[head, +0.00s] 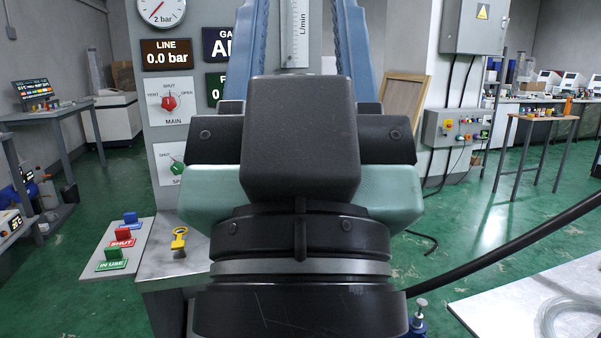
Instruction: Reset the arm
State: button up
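My gripper (302,30) is raised in front of the head camera and seen from behind. Its dark block and teal body fill the middle of the picture. Its two blue ribbed fingers stand wide apart and run up out of the top of the frame. The tips are cut off. Nothing held shows between the visible parts of the fingers; only the panel with an L/min flow tube (296,40) shows behind them. My wrist hides the middle of the panel and part of the bench below.
The panel carries a gauge (162,8), a "0.0 bar" LINE display (166,52), a red MAIN knob (169,102) and a green knob (178,167). Blue, red and green tags (122,236) and a yellow-handled key (180,240) lie lower left. A pale table (500,305) stands lower right.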

notch_tip(320, 180, up, 22)
jog(key=p, duration=1.9)
jog(key=shift+f, duration=0.25)
